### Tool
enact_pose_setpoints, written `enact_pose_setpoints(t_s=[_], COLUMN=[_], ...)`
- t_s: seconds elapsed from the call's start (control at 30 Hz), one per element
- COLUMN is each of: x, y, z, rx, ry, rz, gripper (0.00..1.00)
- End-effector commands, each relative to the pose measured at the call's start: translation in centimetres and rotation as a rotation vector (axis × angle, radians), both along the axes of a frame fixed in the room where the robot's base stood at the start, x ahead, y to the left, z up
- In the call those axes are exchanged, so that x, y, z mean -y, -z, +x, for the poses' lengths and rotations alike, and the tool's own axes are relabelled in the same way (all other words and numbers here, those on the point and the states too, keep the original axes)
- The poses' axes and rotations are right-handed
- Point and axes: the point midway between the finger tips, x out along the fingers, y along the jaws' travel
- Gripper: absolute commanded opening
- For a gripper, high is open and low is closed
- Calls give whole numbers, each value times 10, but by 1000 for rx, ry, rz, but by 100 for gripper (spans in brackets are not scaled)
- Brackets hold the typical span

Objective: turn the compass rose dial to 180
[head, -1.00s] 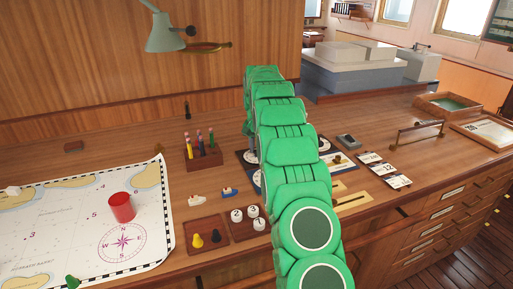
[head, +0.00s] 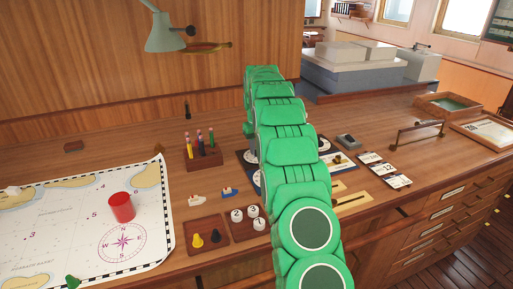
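A dark panel (head: 243,154) lies on the wooden desk behind my green arm. Parts of white round dials show at its edges, one at the left (head: 252,156) and one at the right (head: 323,144). A small brass-coloured piece (head: 339,159) sits on its right part. The middle of the panel is hidden by my arm, so I cannot tell which dial is the compass rose dial or where it points. My gripper is mostly hidden behind the arm, over the panel's left part; its fingers cannot be made out.
A pen holder (head: 204,158), small ship models (head: 230,192) and trays with pieces (head: 208,237) lie left of the arm. A chart (head: 70,225) with a printed rose and a red cylinder (head: 121,207) lies further left. Cards (head: 385,170) and a brass rail (head: 420,133) are right.

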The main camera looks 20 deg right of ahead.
Motion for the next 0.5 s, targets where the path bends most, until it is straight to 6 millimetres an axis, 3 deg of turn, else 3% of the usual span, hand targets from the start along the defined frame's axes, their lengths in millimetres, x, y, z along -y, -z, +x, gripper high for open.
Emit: enact_pose_setpoints(t_s=[0.5], x=[1], y=[0], z=[0], rx=[0], ry=[-488], rz=[0], gripper=[0])
